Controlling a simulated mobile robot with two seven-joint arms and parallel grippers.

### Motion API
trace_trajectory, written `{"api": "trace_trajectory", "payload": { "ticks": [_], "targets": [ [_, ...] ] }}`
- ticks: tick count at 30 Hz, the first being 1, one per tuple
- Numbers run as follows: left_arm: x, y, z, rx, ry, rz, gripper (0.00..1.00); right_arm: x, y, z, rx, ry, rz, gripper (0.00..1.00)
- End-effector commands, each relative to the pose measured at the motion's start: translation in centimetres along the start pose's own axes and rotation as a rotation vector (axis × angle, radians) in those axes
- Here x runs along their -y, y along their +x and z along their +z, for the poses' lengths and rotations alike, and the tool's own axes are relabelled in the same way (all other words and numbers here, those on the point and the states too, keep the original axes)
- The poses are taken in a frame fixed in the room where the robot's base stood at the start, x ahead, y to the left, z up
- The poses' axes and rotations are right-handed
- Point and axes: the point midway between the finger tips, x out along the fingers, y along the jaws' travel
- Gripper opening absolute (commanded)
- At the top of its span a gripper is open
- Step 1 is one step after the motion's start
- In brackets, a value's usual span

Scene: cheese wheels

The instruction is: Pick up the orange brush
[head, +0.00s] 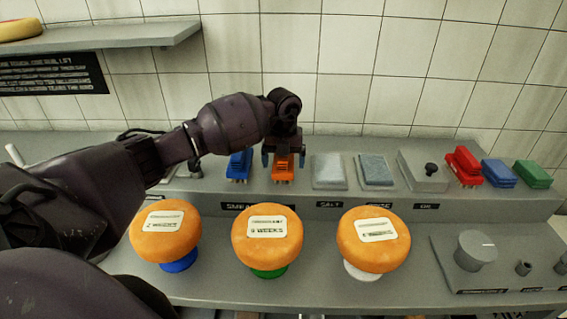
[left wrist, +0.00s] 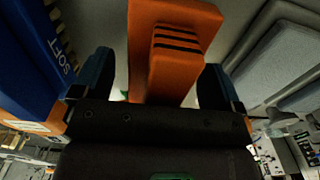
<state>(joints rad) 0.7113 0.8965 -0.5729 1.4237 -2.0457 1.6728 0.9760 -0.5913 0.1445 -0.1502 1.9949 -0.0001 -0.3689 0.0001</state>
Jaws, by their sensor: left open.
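The orange brush (head: 283,172) stands on the raised back ledge, between a blue brush (head: 239,166) and a grey block. My left gripper (head: 283,150) is right above it, with its fingers pointing down. In the left wrist view the orange brush (left wrist: 172,50) has dark stripes and lies between the two open fingers of my left gripper (left wrist: 155,80). Gaps show between the fingers and the brush, so the jaws are not closed on it. The blue brush (left wrist: 35,60), marked SOFT, is close beside the left finger. My right gripper is out of view.
Three orange cheese wheels, left (head: 163,230), middle (head: 267,236) and right (head: 374,239), stand on coloured bases on the front counter. Two grey blocks (head: 329,170) lie right of the brush. Red, blue and green brushes (head: 533,174) sit far right. A shelf (head: 95,37) hangs upper left.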

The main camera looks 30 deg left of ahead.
Motion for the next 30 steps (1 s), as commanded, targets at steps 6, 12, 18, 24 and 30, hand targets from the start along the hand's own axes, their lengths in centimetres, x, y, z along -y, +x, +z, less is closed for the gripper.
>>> {"api": "trace_trajectory", "payload": {
  "ticks": [6,12,18,24,30],
  "targets": [
    [0.0,0.0,0.0,0.001,0.000,0.000,0.85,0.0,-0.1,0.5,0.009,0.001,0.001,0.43],
    [0.0,-0.1,0.0,0.001,0.000,0.000,0.55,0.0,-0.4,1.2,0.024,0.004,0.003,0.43],
    [0.0,-0.1,0.0,0.002,0.000,-0.001,0.33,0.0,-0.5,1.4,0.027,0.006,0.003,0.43],
    [0.0,-0.3,0.1,0.002,0.000,-0.001,0.33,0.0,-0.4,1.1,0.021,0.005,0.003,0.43],
    [0.0,-2.2,0.1,0.006,0.001,-0.003,0.33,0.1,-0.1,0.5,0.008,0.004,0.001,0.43]
  ]
}}
